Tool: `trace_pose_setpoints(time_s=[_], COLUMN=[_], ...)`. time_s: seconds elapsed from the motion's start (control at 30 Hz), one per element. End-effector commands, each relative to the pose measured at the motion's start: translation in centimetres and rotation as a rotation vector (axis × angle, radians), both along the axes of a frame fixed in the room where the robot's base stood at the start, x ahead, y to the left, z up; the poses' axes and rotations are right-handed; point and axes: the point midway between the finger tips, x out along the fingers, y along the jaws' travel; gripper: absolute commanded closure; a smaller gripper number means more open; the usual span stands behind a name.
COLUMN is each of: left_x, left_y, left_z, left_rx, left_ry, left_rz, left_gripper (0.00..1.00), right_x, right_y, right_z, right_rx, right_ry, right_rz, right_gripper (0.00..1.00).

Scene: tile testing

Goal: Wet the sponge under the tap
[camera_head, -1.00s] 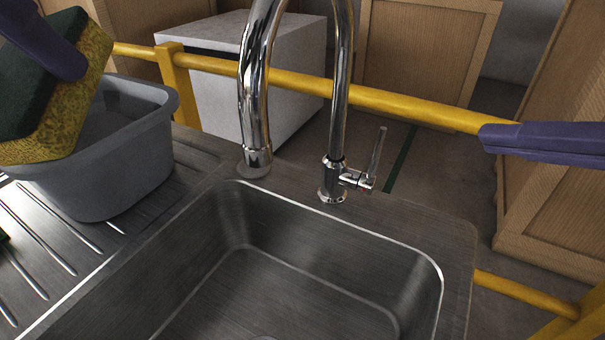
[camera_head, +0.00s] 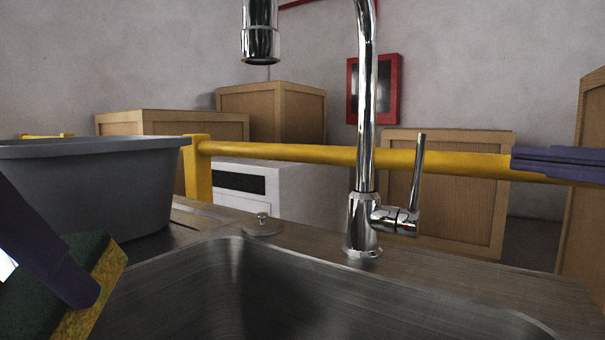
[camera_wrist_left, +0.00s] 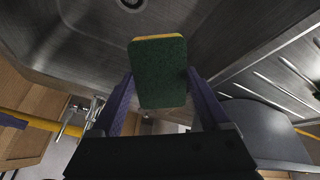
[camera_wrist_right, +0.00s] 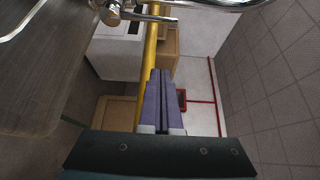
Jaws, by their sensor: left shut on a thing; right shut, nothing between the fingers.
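The sponge (camera_head: 100,285), yellow with a dark green side, shows at the lower left of the head view. My left gripper (camera_head: 75,285) is shut on it; the left wrist view shows the sponge (camera_wrist_left: 158,72) between both fingers, with the sink's drain beyond. The chrome tap (camera_head: 366,130) stands behind the sink (camera_head: 400,295), its spout end (camera_head: 260,45) at the top and its lever (camera_head: 418,170) upright. No water shows at the spout. My right gripper (camera_head: 560,162) is shut and empty at the right; its fingers (camera_wrist_right: 160,100) meet in the right wrist view.
A grey tub (camera_head: 100,190) stands on the drainboard left of the sink. A yellow rail (camera_head: 300,154) runs behind the counter. Wooden crates (camera_head: 450,190), a white box (camera_head: 290,185) and a red wall cabinet (camera_head: 375,88) are farther back.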

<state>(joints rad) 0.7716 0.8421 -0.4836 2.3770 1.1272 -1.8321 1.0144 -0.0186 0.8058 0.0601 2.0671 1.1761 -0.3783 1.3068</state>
Motion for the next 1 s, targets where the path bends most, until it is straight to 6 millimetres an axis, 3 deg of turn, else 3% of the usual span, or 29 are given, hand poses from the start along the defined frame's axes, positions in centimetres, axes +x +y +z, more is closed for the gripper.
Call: trace_pose_setpoints(time_s=[0.67, 1.0], left_x=[0.0, 0.0], left_y=[0.0, 0.0], left_z=[-1.1, -0.1], left_rx=[0.000, 0.000], left_ry=[0.000, 0.000], left_rz=[0.000, 0.000], left_gripper=[0.65, 0.65], right_x=[8.8, 6.0], right_y=[4.4, 6.8], right_z=[0.0, 0.0], right_rx=[-0.001, -0.003], right_ry=[0.000, 0.001], right_rz=[0.003, 0.004], right_gripper=[1.00, 1.00])
